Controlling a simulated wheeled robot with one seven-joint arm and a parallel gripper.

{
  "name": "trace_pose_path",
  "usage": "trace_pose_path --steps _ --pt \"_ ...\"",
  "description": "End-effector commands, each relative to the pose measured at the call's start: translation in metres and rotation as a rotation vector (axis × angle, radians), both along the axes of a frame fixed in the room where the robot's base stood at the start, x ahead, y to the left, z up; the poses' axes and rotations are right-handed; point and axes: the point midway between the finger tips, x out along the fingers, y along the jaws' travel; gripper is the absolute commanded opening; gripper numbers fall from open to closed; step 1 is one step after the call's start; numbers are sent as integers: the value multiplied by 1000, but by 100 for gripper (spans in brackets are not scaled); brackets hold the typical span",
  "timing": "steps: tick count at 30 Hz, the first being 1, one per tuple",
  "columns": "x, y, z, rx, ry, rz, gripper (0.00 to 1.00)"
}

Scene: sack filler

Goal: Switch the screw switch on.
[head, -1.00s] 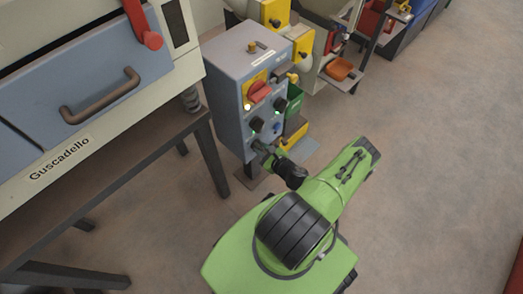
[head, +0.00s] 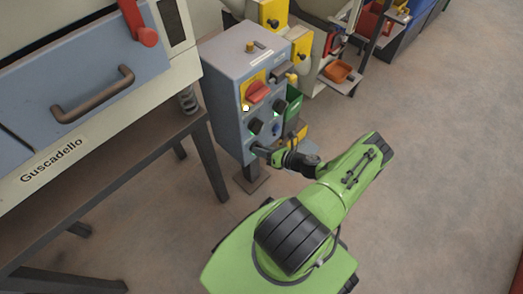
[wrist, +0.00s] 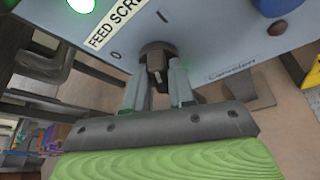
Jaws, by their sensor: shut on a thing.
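The screw switch is a dark rotary knob (wrist: 155,58) on the grey panel in the wrist view, under a label reading "FEED SCR…" (wrist: 112,24). An "O" mark is at its left and an "I" mark above it. My gripper (wrist: 160,78) has one finger on each side of the knob and is shut on it. Where the knob points is hard to tell. In the head view my gripper (head: 261,150) is at the low front of the grey control box (head: 222,90), and it hides the knob there.
The box also carries a red handle on yellow (head: 257,92), black knobs (head: 255,126) and a lit white lamp (head: 246,108). A lit green lamp (wrist: 82,4) shows in the wrist view. A machine on legs (head: 90,80) stands at left. The floor at right is clear.

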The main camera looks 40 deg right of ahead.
Motion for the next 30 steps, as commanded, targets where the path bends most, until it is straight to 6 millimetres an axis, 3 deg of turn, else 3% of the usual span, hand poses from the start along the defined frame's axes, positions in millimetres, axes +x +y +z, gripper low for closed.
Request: trace_pose_path --steps 10,28,29,30 --pt "0 -2 -1 157 4 -3 0" --pt "0 -2 -1 193 4 -5 0" --pt "0 -3 -1 193 4 -5 28" --pt "0 -2 -1 192 4 -4 35"
